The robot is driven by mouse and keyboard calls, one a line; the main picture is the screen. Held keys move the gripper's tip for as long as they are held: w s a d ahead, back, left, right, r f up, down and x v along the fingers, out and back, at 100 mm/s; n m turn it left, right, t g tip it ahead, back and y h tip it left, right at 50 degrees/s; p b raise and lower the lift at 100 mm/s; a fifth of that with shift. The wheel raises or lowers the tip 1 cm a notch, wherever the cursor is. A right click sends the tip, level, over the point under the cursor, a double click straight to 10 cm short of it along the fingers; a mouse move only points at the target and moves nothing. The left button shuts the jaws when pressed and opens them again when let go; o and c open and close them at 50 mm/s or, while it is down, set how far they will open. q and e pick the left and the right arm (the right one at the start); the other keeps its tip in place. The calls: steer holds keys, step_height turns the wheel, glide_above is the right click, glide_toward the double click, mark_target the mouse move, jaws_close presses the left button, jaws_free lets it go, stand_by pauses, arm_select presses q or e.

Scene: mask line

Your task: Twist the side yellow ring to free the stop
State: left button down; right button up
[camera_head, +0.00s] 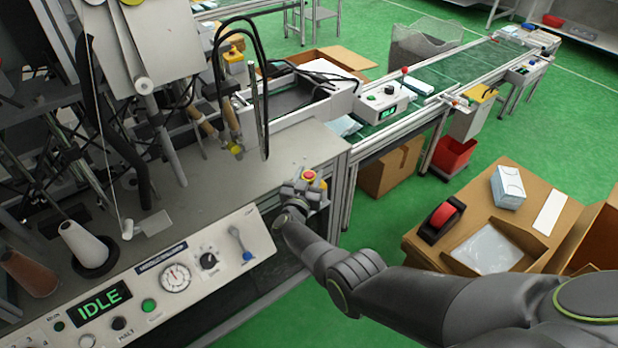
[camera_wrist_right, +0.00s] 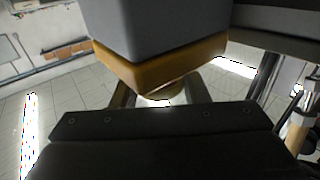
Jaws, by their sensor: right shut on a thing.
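The red stop button (camera_head: 309,174) sits on the side of the machine, at the right end of its front, with yellow showing around it. My right gripper (camera_head: 306,188) is at this stop, its fingers shut on it. In the right wrist view, the stop's grey box (camera_wrist_right: 160,25) and its yellow face (camera_wrist_right: 132,68) are right in front of the gripper. My two fingers (camera_wrist_right: 160,92) stand on either side of a small yellowish part below that face. The fingers hide most of the ring, so its turn cannot be told. My left gripper is not in view.
The machine's control panel (camera_head: 222,258) has a gauge, knobs and a green display (camera_head: 100,303) reading IDLE. A conveyor (camera_head: 440,75) runs to the back right. A cardboard box (camera_head: 470,215) with a tape dispenser stands right of my arm. Green floor lies between.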

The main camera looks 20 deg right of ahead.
steer(key=shift+f, duration=0.15)
steer(key=o, duration=1)
steer(key=shift+c, duration=0.2)
